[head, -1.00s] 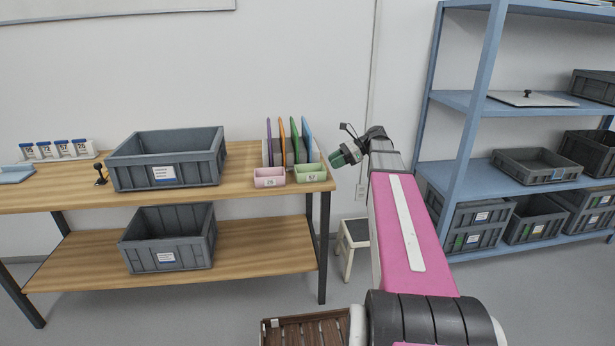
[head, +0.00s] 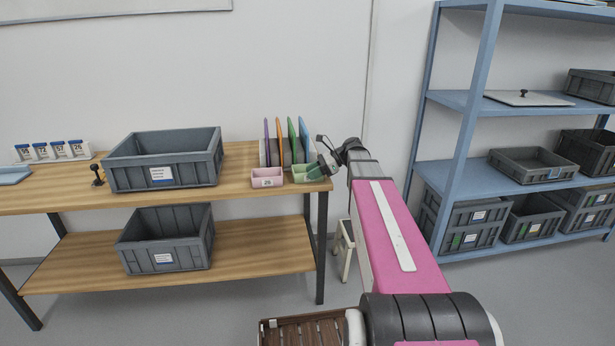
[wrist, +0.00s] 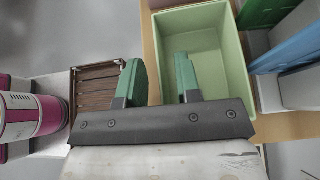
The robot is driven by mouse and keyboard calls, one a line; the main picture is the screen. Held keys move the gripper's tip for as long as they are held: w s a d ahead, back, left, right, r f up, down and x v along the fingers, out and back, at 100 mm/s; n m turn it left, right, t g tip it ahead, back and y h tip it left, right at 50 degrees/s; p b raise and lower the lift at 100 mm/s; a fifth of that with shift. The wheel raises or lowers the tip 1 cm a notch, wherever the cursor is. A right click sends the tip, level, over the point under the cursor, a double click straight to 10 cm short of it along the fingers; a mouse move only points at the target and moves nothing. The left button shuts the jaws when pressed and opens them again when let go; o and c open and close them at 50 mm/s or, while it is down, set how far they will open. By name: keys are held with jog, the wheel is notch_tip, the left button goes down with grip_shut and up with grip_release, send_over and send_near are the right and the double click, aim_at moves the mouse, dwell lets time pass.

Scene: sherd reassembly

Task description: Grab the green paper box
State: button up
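The green paper box (head: 303,174) is a small, open-topped, light green tray at the right front corner of the wooden table, partly hidden by my gripper in the head view. In the wrist view the box (wrist: 205,50) looks empty inside. My gripper (head: 326,168) is at the right end of the box. In the wrist view my gripper (wrist: 159,78) is open, with two green finger pads apart. One finger shows over the box's interior and the other outside its left wall, so that wall lies between them. I cannot tell whether either finger touches it.
A pink box (head: 267,179) sits close on the left of the green one. Upright coloured folders (head: 292,141) stand behind. A large grey crate (head: 165,177) is farther left on the table (head: 235,184). A blue shelf (head: 470,180) with crates stands at right.

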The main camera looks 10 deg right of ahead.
grip_shut()
jog(key=shift+r, duration=0.1)
